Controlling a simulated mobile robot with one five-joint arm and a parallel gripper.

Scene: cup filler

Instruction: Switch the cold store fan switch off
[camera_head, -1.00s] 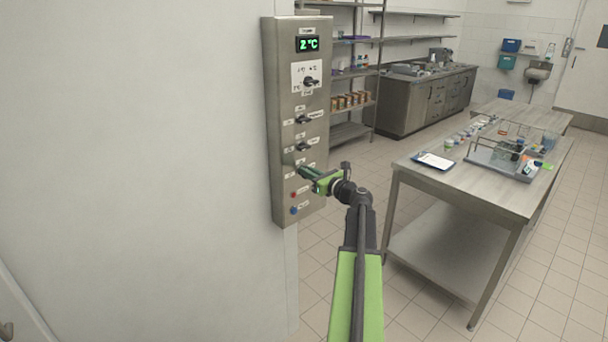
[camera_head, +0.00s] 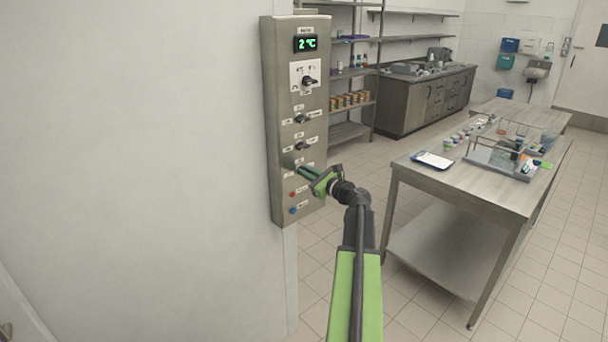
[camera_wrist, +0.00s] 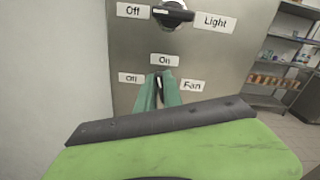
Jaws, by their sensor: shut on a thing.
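The steel control panel (camera_head: 290,110) hangs on the white wall, with a green display (camera_head: 307,44) reading 2 °C. In the wrist view, the fan switch (camera_wrist: 159,77) sits between labels "On" above, "Off" at left and "Fan" at right. My gripper (camera_head: 297,168) is at this switch, its green fingers shut on it in the wrist view (camera_wrist: 158,84). The fingers hide most of the switch, so its exact angle is hard to tell. The light switch (camera_wrist: 173,14) is just above, with labels "Off" and "Light".
More knobs sit higher on the panel, including a dial (camera_head: 309,82). A red button (camera_head: 292,194) and a blue button (camera_head: 292,210) are below my gripper. A steel table (camera_head: 470,185) with a tray stands to the right. Tiled floor lies between.

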